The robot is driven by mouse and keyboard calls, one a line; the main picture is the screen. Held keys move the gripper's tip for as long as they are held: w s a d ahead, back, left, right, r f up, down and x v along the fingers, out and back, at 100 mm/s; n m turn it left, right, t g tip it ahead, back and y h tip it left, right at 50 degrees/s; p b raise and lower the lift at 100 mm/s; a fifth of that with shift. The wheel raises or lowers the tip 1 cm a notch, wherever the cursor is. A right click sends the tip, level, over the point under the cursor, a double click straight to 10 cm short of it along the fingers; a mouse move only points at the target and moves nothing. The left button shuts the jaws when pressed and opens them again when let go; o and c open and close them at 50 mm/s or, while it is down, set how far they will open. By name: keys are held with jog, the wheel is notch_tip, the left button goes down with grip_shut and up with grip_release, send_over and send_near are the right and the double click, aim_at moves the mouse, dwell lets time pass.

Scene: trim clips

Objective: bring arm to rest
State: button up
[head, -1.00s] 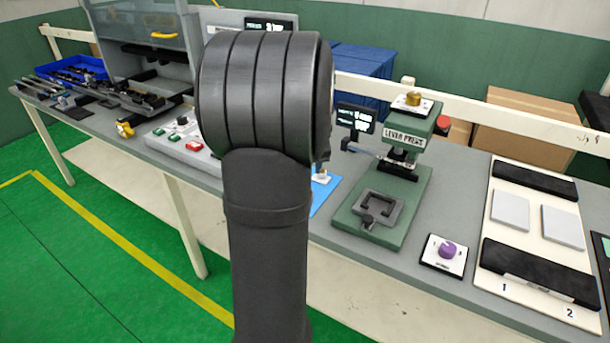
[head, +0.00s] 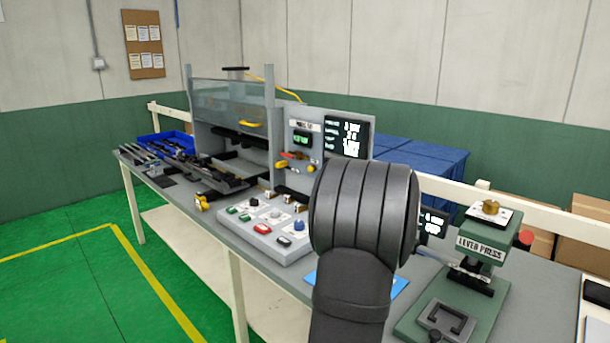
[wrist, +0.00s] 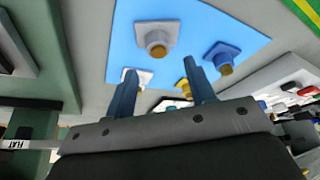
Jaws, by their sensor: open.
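My gripper (wrist: 160,72) shows in the wrist view with its two blue-grey fingers apart and nothing held between them. Beyond the fingers is a bright blue mat (wrist: 120,50) carrying several small square pieces with round knobs. One is a grey piece (wrist: 157,38), and one is a blue piece with a brass knob (wrist: 222,56). Other pieces are partly hidden behind the fingers. In the head view my dark arm stands in front of the bench, and my gripper is hidden behind it. Only edges of the blue mat (head: 399,286) show there.
A green lever press (head: 485,240) stands on the bench right of my arm. Left of it are a button panel (head: 268,226), a guarded machine (head: 230,105) and a blue bin (head: 165,144). A white rail (head: 445,187) runs behind. Green floor is clear at the left.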

jog(key=x, duration=0.5)
jog(key=shift+f, duration=0.3)
jog(key=shift+r, duration=1.35)
jog(key=shift+f, duration=0.1)
